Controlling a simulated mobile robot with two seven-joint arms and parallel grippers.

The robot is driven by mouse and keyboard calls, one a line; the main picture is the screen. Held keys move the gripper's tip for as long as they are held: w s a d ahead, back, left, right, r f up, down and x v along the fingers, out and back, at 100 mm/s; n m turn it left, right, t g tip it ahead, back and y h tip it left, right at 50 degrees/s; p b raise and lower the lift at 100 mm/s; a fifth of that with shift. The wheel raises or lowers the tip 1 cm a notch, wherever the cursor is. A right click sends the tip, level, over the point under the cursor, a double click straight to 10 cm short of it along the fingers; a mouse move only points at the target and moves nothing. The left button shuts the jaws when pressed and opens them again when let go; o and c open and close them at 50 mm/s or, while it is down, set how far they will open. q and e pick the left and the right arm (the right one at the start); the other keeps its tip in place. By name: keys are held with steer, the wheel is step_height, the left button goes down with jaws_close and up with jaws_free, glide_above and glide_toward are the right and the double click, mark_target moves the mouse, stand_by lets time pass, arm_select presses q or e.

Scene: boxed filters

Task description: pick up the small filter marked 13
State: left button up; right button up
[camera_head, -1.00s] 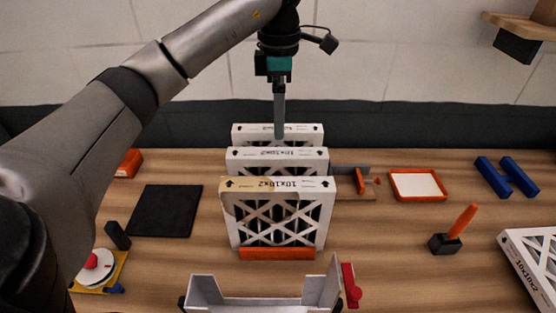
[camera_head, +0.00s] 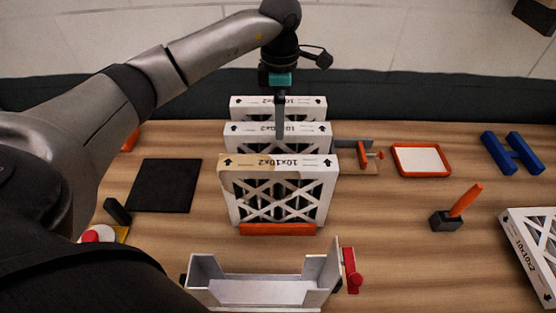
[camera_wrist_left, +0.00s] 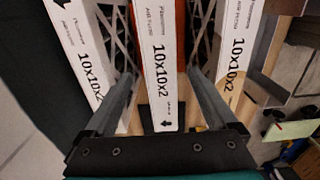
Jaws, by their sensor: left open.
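Three white-framed filters stand upright in a row: a front one (camera_head: 235,164), a middle one (camera_head: 236,130) and a back one (camera_head: 237,103). Their readable labels say 10x10x2; I see no 13 on any filter. My left gripper (camera_head: 280,133) points down at the middle filter's top edge. In the left wrist view, its open fingers (camera_wrist_left: 165,85) lie on either side of the middle filter (camera_wrist_left: 158,50), in the gaps to its neighbours, not visibly closed on it. The filters' lower parts are partly hidden. My right gripper is out of view.
An orange holder (camera_head: 277,229) sits at the front filter's foot, with a grey open tray (camera_head: 262,291) nearer. A black mat (camera_head: 163,186) lies left. An orange-rimmed tray (camera_head: 421,174), blue blocks (camera_head: 512,154), an orange-handled tool (camera_head: 458,210) and another filter (camera_head: 535,245) are right.

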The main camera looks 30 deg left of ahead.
arm_select(q)
steer(key=shift+s+a+f+p, duration=0.15)
steer(key=shift+f+p, duration=0.6)
steer(key=shift+f, duration=1.9)
jaws_close()
